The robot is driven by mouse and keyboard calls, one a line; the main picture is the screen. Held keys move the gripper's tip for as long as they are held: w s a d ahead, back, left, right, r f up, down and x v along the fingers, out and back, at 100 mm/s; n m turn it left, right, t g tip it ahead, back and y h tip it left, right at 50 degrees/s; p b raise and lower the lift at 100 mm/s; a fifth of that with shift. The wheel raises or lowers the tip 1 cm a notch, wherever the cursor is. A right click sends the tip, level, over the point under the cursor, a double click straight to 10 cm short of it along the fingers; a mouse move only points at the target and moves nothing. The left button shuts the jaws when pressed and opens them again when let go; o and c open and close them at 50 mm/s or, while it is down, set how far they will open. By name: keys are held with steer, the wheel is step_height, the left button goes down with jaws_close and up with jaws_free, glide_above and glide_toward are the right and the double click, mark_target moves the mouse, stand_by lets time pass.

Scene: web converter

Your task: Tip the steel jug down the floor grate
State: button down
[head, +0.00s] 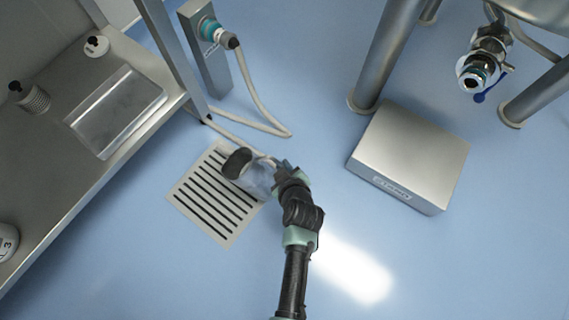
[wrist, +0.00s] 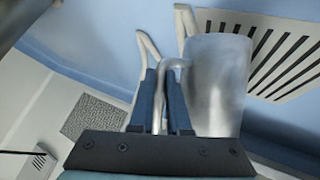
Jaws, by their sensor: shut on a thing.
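The steel jug (head: 258,181) is above the floor grate (head: 218,231), over its upper right part. In the head view its dark round mouth faces the upper left and its body leans over to the lower right. I cannot tell what is inside it, or its exact height above the grate. My gripper (head: 281,168) is at the jug's right side. In the wrist view the fingers (wrist: 165,105) are shut on the jug's handle, and the jug's body (wrist: 216,85) stands to the right of them. The grate's slots (wrist: 283,57) show behind the jug.
A hose (head: 252,95) runs from a steel post (head: 207,67) down to the floor beside the grate. A steel bench (head: 60,175) with a clear tray (head: 117,112) stands left. A steel box (head: 412,155) and tank legs (head: 388,50) are right. The floor below the box is clear.

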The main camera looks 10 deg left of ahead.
mark_target(274, 161)
steer(key=shift+w+a+r+h+p, duration=0.15)
steer(key=shift+h+p, duration=0.15)
steer(key=shift+p, duration=0.25)
steer(key=shift+n+h+p, duration=0.3)
steer(key=shift+h+p, duration=0.05)
steer(key=shift+h, duration=0.05)
steer(key=shift+a+f+n+h, duration=0.15)
steer(key=shift+f+n+h, duration=0.15)
steer(key=shift+f+h, duration=0.2)
steer(key=shift+a+r+h, duration=0.35)
steer(key=shift+r+h, duration=0.35)
steer(key=shift+r, duration=0.15)
steer(key=shift+r+n, duration=0.1)
steer(key=shift+n, duration=0.2)
steer(key=shift+a+r+h, duration=0.25)
steer(key=shift+r+h, duration=0.25)
steer(key=shift+a+r, duration=0.1)
steer(key=shift+r, duration=0.2)
steer(key=shift+r+n+h, duration=0.1)
steer(key=shift+n+h, duration=0.2)
steer(key=shift+a+r+h, duration=0.3)
